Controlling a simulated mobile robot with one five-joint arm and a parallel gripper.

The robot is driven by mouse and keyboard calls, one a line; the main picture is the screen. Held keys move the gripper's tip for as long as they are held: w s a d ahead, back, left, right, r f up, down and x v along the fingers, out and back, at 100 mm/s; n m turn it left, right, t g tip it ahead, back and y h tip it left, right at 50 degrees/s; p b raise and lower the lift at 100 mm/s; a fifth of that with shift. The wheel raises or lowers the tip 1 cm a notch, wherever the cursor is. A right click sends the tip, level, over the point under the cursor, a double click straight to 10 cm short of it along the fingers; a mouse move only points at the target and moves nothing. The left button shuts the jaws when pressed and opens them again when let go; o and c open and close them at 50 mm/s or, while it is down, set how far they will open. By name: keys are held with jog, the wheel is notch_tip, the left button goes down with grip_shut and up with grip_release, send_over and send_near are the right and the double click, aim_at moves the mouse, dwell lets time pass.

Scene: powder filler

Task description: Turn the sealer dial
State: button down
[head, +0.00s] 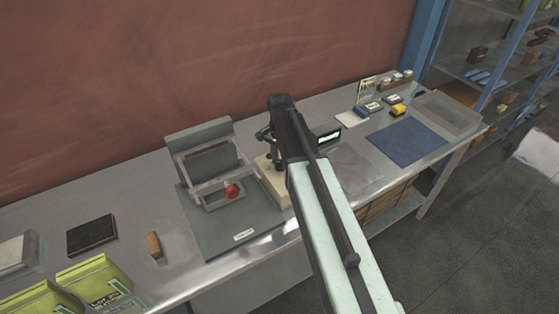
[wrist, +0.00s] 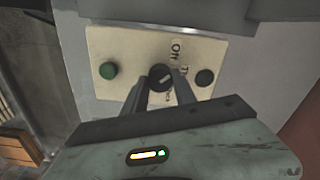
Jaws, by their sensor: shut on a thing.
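The sealer dial (wrist: 160,77) is a round black knob with a pale pointer line, on a cream control panel (wrist: 130,50) in the wrist view. My gripper (wrist: 160,88) is shut on the dial, one finger on each side of it. A green button (wrist: 108,70) sits left of the dial and a dark button (wrist: 205,77) sits right of it. In the head view, my arm reaches down to the cream panel (head: 273,180) and hides the dial.
A grey sealer machine (head: 200,140) with a red knob (head: 232,191) stands left of the panel. A blue mat (head: 407,141) and a grey tray (head: 447,113) lie farther right. Green bags (head: 95,275) are at the lower left.

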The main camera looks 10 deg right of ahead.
aim_at(280, 162)
jog(key=m, duration=0.4)
jog(key=shift+m, duration=2.1)
jog(key=c, duration=1)
grip_release()
notch_tip(280, 162, up, 8)
jog(key=p, duration=0.8)
jog(key=shift+f, duration=0.1)
